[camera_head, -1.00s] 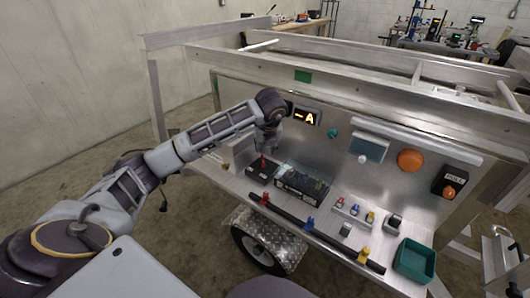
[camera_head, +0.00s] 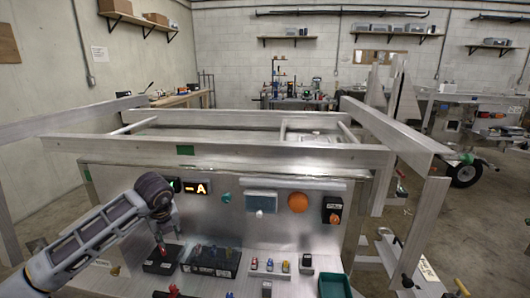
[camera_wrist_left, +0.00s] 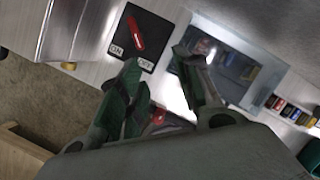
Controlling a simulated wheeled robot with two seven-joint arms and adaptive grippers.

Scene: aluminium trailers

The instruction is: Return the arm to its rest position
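My left arm (camera_head: 95,240) reaches in from the left in the head view. My left gripper (camera_head: 164,230) points down in front of the metal panel, above a black switch box (camera_head: 160,262) with a red lever. In the left wrist view the two green-and-dark fingers of the gripper (camera_wrist_left: 163,88) are spread apart with nothing held between them. The switch box (camera_wrist_left: 138,38) with its red lever and ON and OFF labels lies beyond the fingers, apart from them. My right gripper is in neither view.
A black box with several coloured knobs (camera_head: 210,262) stands right of the switch box. The metal panel carries a lit display (camera_head: 196,188), an orange button (camera_head: 298,203) and a black button box (camera_head: 332,210). A green bin (camera_head: 335,286) sits at the right. Trailer rails (camera_head: 250,155) run behind.

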